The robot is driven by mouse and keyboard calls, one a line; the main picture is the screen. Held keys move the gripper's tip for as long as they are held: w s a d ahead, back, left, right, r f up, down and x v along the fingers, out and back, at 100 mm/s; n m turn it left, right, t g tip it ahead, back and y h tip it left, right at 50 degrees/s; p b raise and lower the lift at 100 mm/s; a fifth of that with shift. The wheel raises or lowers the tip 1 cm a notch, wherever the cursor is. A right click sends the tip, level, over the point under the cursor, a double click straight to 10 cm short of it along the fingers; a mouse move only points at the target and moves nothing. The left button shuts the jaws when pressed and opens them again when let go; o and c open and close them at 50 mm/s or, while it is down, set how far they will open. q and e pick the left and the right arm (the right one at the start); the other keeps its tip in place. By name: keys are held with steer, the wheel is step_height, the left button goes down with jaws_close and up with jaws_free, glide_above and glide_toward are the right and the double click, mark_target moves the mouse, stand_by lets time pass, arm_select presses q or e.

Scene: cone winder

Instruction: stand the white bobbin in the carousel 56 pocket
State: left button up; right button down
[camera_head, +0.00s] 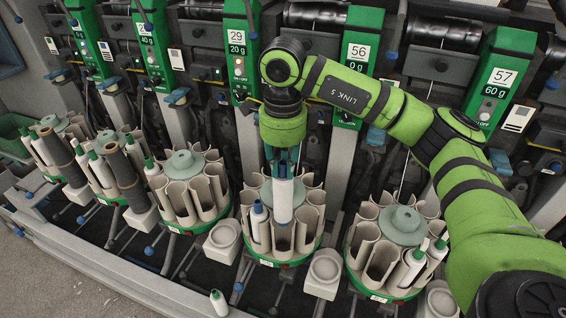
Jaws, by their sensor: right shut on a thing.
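My right gripper (283,160) comes down from the green arm and is shut on the white bobbin (284,200), near the bobbin's blue upper part. The bobbin hangs upright over the middle carousel (290,262), which stands below and between the panels numbered 29 and 56 (357,52). Its lower end is at a front pocket (283,240) of this carousel. I cannot tell whether the end is inside the pocket or just above it. Another bobbin with a blue tip (259,222) stands in the pocket to the left. My left gripper is not in view.
White cups (223,240) sit between carousels. A loose green-tipped bobbin (218,302) is at the front edge. Grey posts and numbered panels rise close behind.

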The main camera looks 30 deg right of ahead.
mark_target(283, 178)
steer(key=shift+f+b, duration=1.35)
steer(key=shift+f, duration=0.6)
steer(key=shift+f+b, duration=1.9)
steer(key=shift+f, duration=0.3)
steer(key=shift+f+b, duration=1.85)
steer(key=shift+f, duration=0.4)
steer(key=shift+f+b, duration=0.85)
steer(key=shift+f, duration=0.15)
steer(key=c, duration=1.1)
jaws_free()
steer(key=shift+o, duration=0.2)
